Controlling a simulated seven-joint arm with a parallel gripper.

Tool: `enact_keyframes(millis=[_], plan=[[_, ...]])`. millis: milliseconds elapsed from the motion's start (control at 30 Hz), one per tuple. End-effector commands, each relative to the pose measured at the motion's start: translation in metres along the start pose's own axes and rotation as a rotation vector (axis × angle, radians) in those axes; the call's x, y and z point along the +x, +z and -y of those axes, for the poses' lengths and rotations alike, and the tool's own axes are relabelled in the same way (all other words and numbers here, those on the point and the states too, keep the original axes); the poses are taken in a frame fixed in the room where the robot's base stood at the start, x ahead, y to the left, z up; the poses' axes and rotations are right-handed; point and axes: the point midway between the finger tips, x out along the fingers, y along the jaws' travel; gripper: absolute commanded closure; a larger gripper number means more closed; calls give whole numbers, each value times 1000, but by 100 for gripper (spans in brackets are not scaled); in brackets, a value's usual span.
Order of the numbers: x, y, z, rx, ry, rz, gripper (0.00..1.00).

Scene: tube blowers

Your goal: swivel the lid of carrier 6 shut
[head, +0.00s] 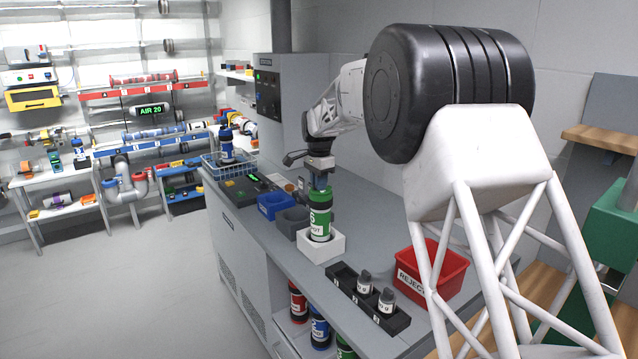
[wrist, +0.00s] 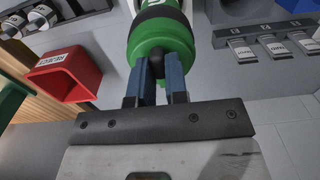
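A green and black carrier (head: 320,218) stands upright in a white block on the bench in the head view. Its white marking is too small to read for certain as a 6. My gripper (head: 320,181) is at its top, pointing down. In the wrist view the green end of the carrier (wrist: 162,36) fills the top middle. The blue fingers of my gripper (wrist: 158,82) sit on both sides of a dark round knob (wrist: 156,64) at that end and appear shut on it. The lid's angle is hidden by the fingers.
The white block (head: 321,246) stands between grey and blue holders (head: 275,206) and a black rack (head: 372,314) with small grey-topped pieces. A red reject bin (head: 432,268) is to the right. A wire basket (head: 229,168) with a blue carrier stands farther back.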

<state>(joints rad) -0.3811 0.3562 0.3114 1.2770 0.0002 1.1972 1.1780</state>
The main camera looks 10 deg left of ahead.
Motion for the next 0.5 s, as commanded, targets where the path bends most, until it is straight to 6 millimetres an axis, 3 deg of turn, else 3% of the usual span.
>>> enact_keyframes(millis=[33, 167, 500], plan=[[0, 0, 0, 0, 0, 0, 80], [0, 0, 0, 0, 0, 0, 60], [-1, 0, 0, -1, 0, 0, 60]])
